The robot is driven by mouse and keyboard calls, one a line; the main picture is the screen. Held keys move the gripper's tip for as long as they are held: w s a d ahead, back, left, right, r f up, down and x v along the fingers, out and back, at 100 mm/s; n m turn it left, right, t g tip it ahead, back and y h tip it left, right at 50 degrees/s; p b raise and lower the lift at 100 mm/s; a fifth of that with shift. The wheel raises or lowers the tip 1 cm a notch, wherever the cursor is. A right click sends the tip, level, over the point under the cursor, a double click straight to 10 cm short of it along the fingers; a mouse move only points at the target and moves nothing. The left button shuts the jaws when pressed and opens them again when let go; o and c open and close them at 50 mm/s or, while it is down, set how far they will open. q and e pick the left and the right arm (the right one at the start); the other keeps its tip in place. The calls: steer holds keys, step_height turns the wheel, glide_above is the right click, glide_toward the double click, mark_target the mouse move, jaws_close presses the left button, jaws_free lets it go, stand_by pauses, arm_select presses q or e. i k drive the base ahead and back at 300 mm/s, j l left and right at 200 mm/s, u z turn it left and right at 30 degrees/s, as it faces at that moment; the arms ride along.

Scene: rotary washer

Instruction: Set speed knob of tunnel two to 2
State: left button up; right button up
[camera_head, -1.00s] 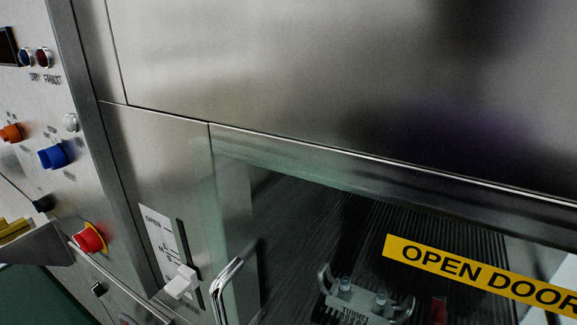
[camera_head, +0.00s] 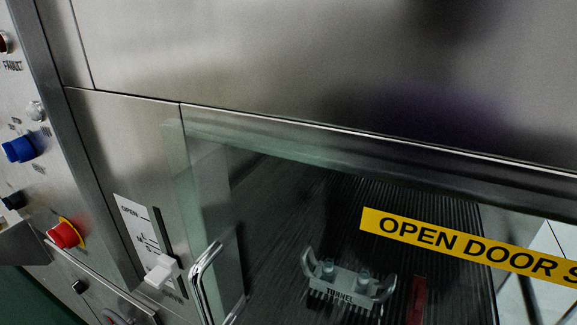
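The control panel of the washer is at the left edge. On it a blue knob (camera_head: 18,149) shows, with a small round silver part (camera_head: 36,111) above it and a black knob (camera_head: 13,200) below it. The labels by these are too small to read, so I cannot tell which one is the speed knob of tunnel two. A red button on a yellow base (camera_head: 66,233) sits lower on the panel. Neither of my grippers is in view.
A glass door with a metal handle (camera_head: 207,280) and a yellow "OPEN DOOR" label (camera_head: 440,240) fills the lower right. A white lever (camera_head: 161,270) stands in a slot left of it. Behind the glass is a grey rack (camera_head: 345,284) marked "TUNNEL". A steel panel (camera_head: 300,70) fills the top.

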mark_target(78, 286)
steer(key=u, duration=1.55)
